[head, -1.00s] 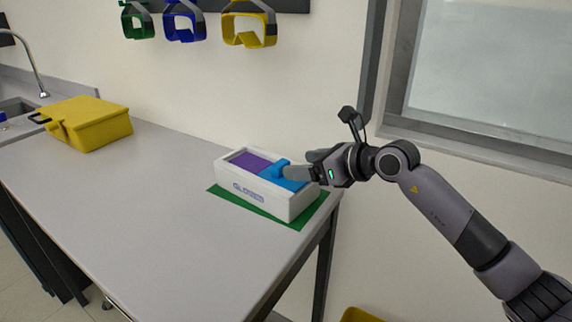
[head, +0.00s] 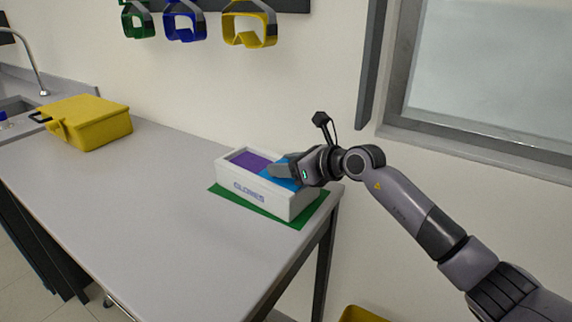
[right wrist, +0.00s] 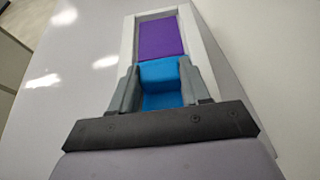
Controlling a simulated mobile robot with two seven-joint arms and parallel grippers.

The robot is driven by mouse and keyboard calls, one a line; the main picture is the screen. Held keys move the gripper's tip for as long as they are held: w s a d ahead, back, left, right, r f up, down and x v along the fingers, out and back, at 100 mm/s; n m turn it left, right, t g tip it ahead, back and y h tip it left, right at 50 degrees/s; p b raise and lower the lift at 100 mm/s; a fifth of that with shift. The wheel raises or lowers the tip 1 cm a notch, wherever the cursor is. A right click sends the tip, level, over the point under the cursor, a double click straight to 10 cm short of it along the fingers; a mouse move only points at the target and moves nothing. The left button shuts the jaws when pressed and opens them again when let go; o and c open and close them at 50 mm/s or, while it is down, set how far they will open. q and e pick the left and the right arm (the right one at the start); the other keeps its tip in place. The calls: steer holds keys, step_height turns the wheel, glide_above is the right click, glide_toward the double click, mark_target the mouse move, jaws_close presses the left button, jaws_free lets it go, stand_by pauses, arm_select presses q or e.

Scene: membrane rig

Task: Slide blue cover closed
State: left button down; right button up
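The white box (head: 275,203) marked GLOVES stands on a green mat (head: 318,211) at the table's right end. Its top opening shows purple (head: 250,161) on the left and the blue cover (head: 292,183) on the right. My right gripper (head: 284,166) is over the cover. In the right wrist view its fingers (right wrist: 160,75) lie along both sides of the cover's raised blue handle (right wrist: 160,70), with no clear gap. Purple contents (right wrist: 162,36) show beyond the handle. The fingers hide part of the cover. My left gripper is not in view.
A yellow case (head: 90,122) stands at the table's far left, near the sink. Goggles (head: 249,24) hang on the wall above. The middle of the grey table (head: 165,215) is clear. The wall is close behind the box.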

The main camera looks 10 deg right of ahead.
mark_target(251, 163)
jaws_close()
steer(key=w+a+b, duration=0.4)
steer(key=w, duration=0.1)
steer(key=w+a+b, duration=0.1)
steer(key=w+b, duration=0.1)
steer(key=shift+w+a+f, duration=0.15)
steer(key=shift+w+a, duration=0.05)
steer(key=shift+a, duration=0.2)
steer(key=shift+w+a+b, duration=0.55)
steer(key=shift+w+b, duration=0.05)
steer(key=shift+w, duration=0.05)
steer(key=o, duration=0.8)
jaws_free()
steer(key=shift+d+r, duration=0.1)
steer(key=shift+r, duration=0.1)
